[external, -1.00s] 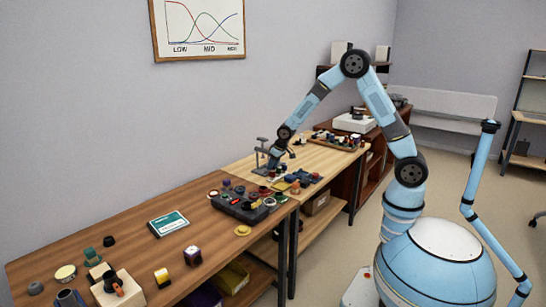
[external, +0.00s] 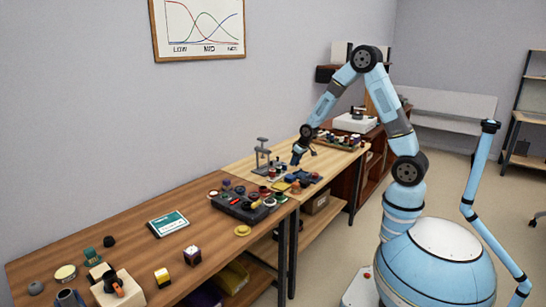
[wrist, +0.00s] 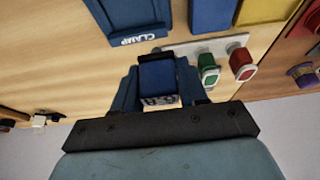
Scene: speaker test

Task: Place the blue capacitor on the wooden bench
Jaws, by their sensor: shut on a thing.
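My gripper (external: 297,158) is above the light wooden bench (external: 333,166), to the right of a grey clamp stand (external: 262,155). In the wrist view my gripper (wrist: 159,88) is shut on a dark blue block-like part, the blue capacitor (wrist: 157,73), with a pale lower end. The light wooden bench (wrist: 45,62) shows below it. The capacitor is too small to make out clearly in the external view.
A blue tray marked CLAMP (wrist: 130,18) and a pale strip with green (wrist: 208,68) and red (wrist: 241,63) parts lie near the gripper. A black tray of parts (external: 240,207) is on the darker bench (external: 130,252). Bare wood shows left in the wrist view.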

